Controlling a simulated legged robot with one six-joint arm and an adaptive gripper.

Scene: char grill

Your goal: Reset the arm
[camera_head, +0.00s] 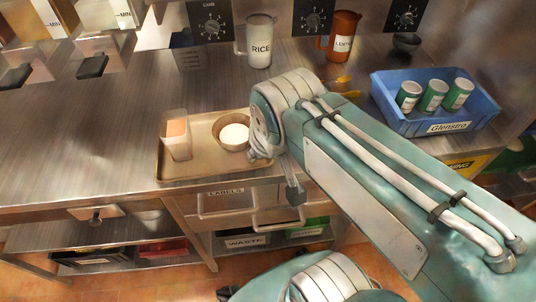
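My arm (375,185) reaches in from the lower right. It is a teal link with pale hoses, ending at a round white joint (283,105) over the counter. A small grey part hangs just below this joint; I cannot tell what it belongs to. I make out no gripper fingers, so whether my gripper is open or holds anything does not show. Another teal and white part of mine is at the bottom middle.
The metal counter (100,135) bears a tan tray (205,168) with a clear container (177,135) and a bowl (232,131). A blue bin (408,125) with cans is right.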

